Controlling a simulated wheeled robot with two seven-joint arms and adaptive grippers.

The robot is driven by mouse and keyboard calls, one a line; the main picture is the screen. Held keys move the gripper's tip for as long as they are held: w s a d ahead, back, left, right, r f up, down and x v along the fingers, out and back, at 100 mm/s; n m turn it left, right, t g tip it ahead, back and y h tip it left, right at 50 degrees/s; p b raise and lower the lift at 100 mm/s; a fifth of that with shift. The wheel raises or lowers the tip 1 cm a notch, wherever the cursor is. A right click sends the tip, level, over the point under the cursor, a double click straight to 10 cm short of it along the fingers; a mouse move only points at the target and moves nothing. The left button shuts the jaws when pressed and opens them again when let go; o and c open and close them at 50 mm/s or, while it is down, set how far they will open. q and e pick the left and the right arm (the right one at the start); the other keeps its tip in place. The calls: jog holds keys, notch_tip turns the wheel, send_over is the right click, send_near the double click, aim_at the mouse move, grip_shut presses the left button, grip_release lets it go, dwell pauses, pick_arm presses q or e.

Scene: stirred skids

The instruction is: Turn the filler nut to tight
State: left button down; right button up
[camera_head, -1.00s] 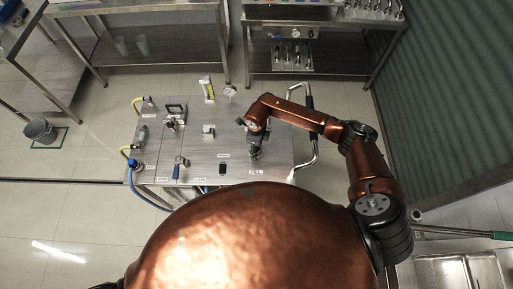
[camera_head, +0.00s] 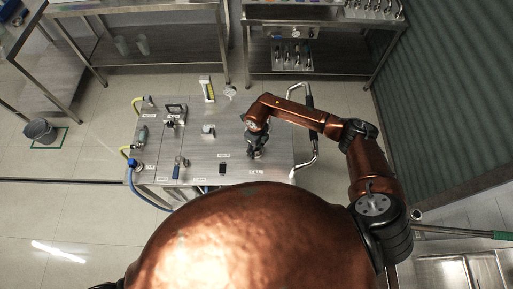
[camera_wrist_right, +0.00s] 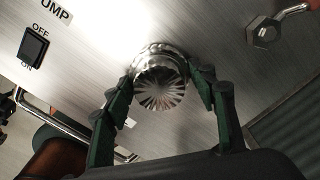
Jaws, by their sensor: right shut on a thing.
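The filler nut (camera_wrist_right: 160,85) is a shiny round metal cap with a ribbed face, in the middle of the right wrist view. My right gripper (camera_wrist_right: 165,92) has its green-lined fingers on both sides of the nut and is shut on it. In the head view my right gripper (camera_head: 255,155) points down onto the skid's top near the FILL label (camera_head: 256,172) and hides the nut. How far the nut is turned cannot be told. My left gripper is not in view.
A hex bolt head (camera_wrist_right: 263,32) shows in the wrist view. A bent rail (camera_head: 313,125) runs along the skid's right side.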

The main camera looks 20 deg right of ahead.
jog(key=shift+m, duration=2.5)
jog(key=shift+m+p, duration=0.7)
jog(key=shift+m, duration=1.6)
jog(key=shift+a+m+p, duration=0.1)
jog(key=shift+m+p, duration=0.75)
jog(key=shift+m, duration=1.55)
jog(key=shift+m+p, duration=0.75)
jog(key=shift+m, duration=1.05)
jog(key=shift+m+p, duration=0.3)
jog(key=shift+m, duration=0.5)
jog(key=o, duration=1.2)
jog(key=shift+c, duration=0.2)
